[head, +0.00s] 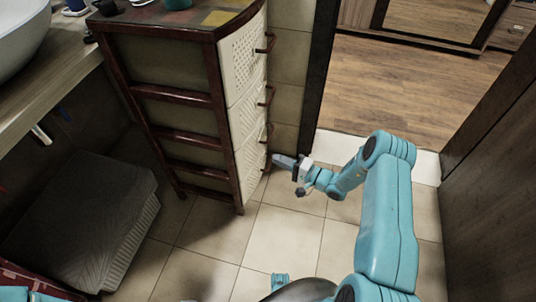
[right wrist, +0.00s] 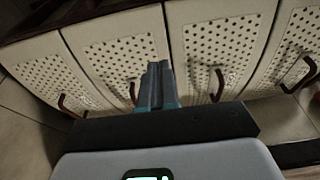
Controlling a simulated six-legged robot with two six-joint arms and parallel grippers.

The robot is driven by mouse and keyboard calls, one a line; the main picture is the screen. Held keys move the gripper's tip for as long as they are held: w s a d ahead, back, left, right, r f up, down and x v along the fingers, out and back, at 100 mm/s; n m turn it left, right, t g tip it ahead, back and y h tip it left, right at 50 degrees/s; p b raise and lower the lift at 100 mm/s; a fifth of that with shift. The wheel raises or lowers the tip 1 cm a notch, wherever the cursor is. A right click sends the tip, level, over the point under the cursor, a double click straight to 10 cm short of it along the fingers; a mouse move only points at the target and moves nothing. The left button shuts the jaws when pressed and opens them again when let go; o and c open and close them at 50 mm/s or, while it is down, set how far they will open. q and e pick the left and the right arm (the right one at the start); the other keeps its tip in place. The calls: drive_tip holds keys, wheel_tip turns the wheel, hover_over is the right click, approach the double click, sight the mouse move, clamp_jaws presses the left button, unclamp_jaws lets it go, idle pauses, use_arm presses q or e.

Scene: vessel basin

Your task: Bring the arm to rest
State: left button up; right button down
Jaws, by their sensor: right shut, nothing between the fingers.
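My right arm reaches in from the lower right of the head view, and its gripper (head: 283,161) is in front of the lower part of a drawer cabinet (head: 172,93). In the right wrist view the fingers of the right gripper (right wrist: 156,82) are together with nothing between them. They point toward the perforated cream drawer fronts (right wrist: 215,50) with dark curved handles. From these views I cannot tell the exact gap between the fingertips and the cabinet. My left gripper does not show.
A white basin (head: 18,32) sits on a wooden counter (head: 50,85) at the left. A grey box-like thing (head: 75,205) stands on the tiled floor below. A doorway opens onto a wooden floor (head: 400,85) at the upper right. Tiles (head: 290,240) before the cabinet are clear.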

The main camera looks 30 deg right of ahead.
drive_tip(key=v, duration=0.3)
drive_tip(key=s+a+f+n+g+y, duration=0.25)
drive_tip(key=s+a+g, duration=0.3)
drive_tip(key=a, duration=0.35)
drive_tip(key=s+a+f+n+g+y, duration=0.1)
drive_tip(key=s+a+f+g+y, duration=0.2)
drive_tip(key=a+g, duration=0.5)
drive_tip(key=s+a+f+n+g+h, duration=0.1)
drive_tip(key=s+a+n+g+h, duration=0.2)
drive_tip(key=s, duration=0.4)
drive_tip(key=s+a+f+n+g+h, duration=0.1)
drive_tip(key=s+a+n+g+h, duration=0.15)
drive_tip(key=s+h, duration=0.35)
drive_tip(key=a+r+n+t+p, duration=0.1)
drive_tip(key=a+r+t+p, duration=0.2)
drive_tip(key=r+p, duration=1.7)
wheel_tip(320, 180, up, 2)
drive_tip(key=shift+r+n, duration=0.25)
drive_tip(key=shift+n, duration=0.15)
